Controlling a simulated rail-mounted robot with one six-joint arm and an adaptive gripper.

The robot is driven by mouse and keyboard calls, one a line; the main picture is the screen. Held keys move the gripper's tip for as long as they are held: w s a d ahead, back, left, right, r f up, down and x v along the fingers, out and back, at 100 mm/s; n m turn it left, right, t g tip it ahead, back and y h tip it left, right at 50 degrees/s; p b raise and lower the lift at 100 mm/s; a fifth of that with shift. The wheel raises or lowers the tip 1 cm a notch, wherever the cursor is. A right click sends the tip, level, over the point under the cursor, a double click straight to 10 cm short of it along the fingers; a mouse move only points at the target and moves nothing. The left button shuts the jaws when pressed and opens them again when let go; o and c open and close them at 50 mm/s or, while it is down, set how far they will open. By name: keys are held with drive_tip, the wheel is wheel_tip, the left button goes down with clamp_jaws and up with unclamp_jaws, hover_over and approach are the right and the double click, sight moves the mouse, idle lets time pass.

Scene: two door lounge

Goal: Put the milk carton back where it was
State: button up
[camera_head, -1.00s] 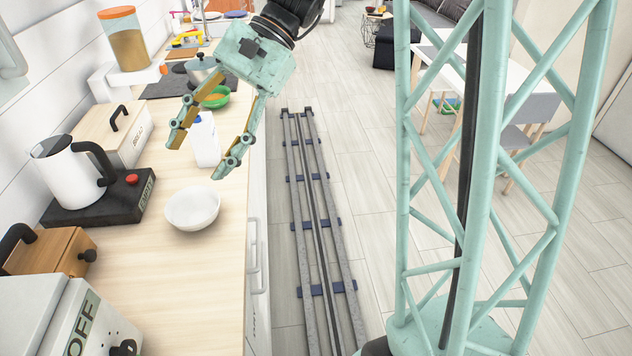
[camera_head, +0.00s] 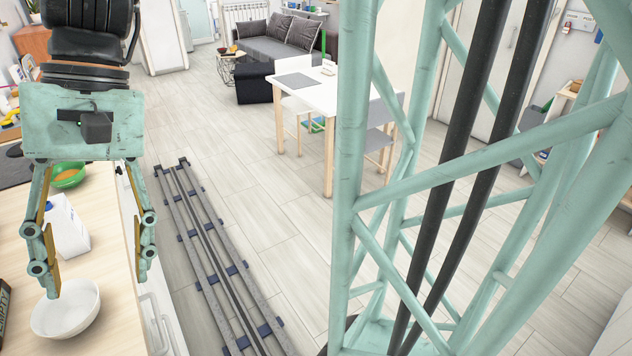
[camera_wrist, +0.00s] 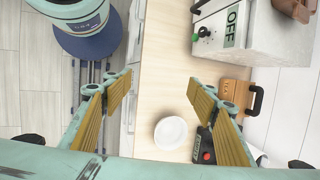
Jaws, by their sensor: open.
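The milk carton (camera_head: 68,228) is white and stands on the wooden counter behind the white bowl (camera_head: 65,312). The left finger of my gripper (camera_head: 95,280) covers part of the carton in the head view. My gripper is open, its fingers pointing down and spread wide, with nothing between them. The carton appears beyond the fingers and apart from them, though the exact gap is hard to tell. In the wrist view my open fingers (camera_wrist: 161,82) hang above the counter, and the bowl (camera_wrist: 171,132) shows below. I cannot see the carton there.
A green bowl (camera_head: 68,175) with orange contents stands behind the carton. The wrist view shows a grey-white box marked OFF (camera_wrist: 235,35) and a wooden box with a black handle (camera_wrist: 236,93). Floor rails (camera_head: 215,250) run beside the counter. A white table (camera_head: 315,90) stands farther back.

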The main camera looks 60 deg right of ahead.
drive_tip(key=s+d+r+n+t+h, duration=0.2)
drive_tip(key=s+d, duration=0.1)
drive_tip(key=s, duration=0.3)
drive_tip(key=s+d+r+n+t+h, duration=0.2)
drive_tip(key=s+d+n, duration=0.1)
drive_tip(key=s, duration=0.3)
drive_tip(key=shift+d+t+h, duration=0.4)
drive_tip(key=shift+d, duration=0.05)
drive_tip(key=shift+r, duration=0.1)
idle(1.0)
